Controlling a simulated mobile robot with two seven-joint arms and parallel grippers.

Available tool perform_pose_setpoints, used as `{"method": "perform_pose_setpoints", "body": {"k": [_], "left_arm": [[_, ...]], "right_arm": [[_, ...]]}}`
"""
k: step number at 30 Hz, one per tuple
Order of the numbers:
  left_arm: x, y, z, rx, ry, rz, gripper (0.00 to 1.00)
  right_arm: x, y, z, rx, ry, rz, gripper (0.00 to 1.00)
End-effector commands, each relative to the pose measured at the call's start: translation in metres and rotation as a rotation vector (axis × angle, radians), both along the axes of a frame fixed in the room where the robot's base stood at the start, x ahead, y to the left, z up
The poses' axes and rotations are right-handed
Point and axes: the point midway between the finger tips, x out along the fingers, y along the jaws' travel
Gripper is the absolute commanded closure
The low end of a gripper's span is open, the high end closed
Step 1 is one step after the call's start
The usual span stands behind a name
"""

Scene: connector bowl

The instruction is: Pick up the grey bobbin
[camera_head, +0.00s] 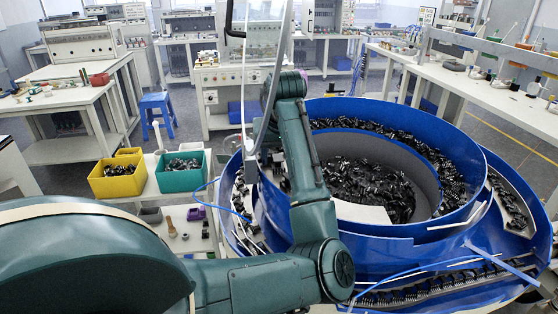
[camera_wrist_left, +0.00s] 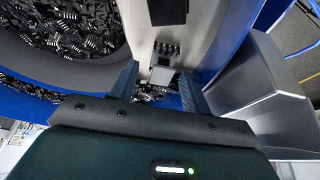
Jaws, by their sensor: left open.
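I cannot make out the bobbin there. My right gripper is not in view.
Many black connectors (camera_head: 370,187) fill the bowl and its spiral track. A yellow bin (camera_head: 105,187) and a teal bin (camera_head: 180,183) stand on a shelf to the left. A blue stool (camera_head: 155,103) is behind. A long white bench (camera_head: 465,85) runs along the right.

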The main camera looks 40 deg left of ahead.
Motion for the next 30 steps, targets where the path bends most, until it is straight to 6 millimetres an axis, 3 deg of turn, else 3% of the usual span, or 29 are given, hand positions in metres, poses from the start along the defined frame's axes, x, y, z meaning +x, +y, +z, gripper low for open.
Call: {"method": "perform_pose_setpoints", "body": {"k": [5,22,30], "left_arm": [[0.0001,0.0,0.0004,0.0,-0.001,0.0,0.53],[0.0002,0.0003,0.0007,0.001,-0.002,0.001,0.99],[0.0007,-0.0001,0.0011,0.001,-0.002,0.001,1.0]], "right_arm": [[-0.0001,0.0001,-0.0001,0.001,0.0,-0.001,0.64],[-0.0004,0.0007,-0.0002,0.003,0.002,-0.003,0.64],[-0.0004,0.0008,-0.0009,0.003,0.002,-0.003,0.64]]}}
